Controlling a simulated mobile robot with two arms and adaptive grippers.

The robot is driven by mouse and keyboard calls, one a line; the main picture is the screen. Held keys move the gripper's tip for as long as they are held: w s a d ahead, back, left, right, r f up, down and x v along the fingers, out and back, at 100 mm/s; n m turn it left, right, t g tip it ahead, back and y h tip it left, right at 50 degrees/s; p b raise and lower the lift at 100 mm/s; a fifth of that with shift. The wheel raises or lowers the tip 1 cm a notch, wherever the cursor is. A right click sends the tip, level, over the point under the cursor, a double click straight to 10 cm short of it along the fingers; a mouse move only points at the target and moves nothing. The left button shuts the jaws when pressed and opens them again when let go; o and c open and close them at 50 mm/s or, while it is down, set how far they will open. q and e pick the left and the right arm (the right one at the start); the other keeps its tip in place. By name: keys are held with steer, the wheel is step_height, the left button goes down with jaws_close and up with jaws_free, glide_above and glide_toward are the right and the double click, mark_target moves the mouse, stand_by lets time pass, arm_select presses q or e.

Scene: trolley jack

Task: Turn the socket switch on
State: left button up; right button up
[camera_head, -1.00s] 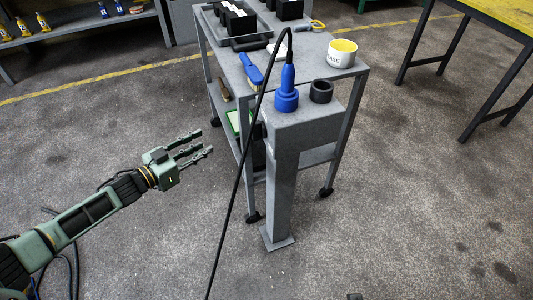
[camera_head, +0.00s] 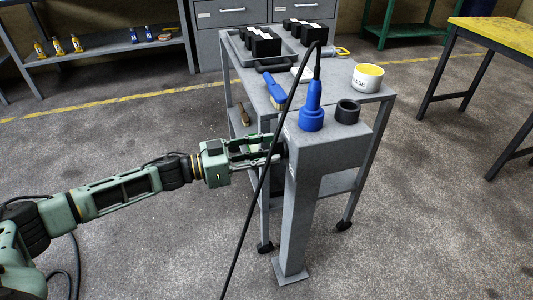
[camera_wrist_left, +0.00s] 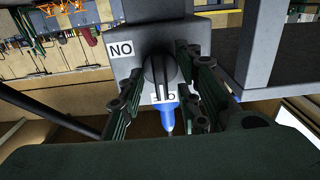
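The socket post (camera_head: 300,200) is a grey metal column with a box head. A blue plug (camera_head: 312,108) with a black cable stands upright on its top; it also shows in the left wrist view (camera_wrist_left: 167,112). The black rotary switch knob (camera_wrist_left: 160,70) is on the post's side face. Its white mark points down in the wrist picture, towards a partly hidden white label (camera_wrist_left: 163,98). Another label (camera_wrist_left: 121,49) reads "NO", seemingly an upside-down ON. My left gripper (camera_head: 272,150) is open, fingers on either side of the knob; contact is unclear. My right gripper is out of view.
A black ring (camera_head: 347,111) sits beside the plug. The black cable (camera_head: 250,210) hangs across the gripper in the head view.

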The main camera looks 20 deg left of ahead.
arm_select(q)
jaws_close()
stand_by(0.3)
arm_select(e)
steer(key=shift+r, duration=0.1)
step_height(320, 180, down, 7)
steer(key=p, duration=0.2)
arm_select(q)
steer(key=shift+d+m+b, duration=0.1)
steer(key=shift+m+b, duration=1.15)
steer(key=shift+m, duration=7.85)
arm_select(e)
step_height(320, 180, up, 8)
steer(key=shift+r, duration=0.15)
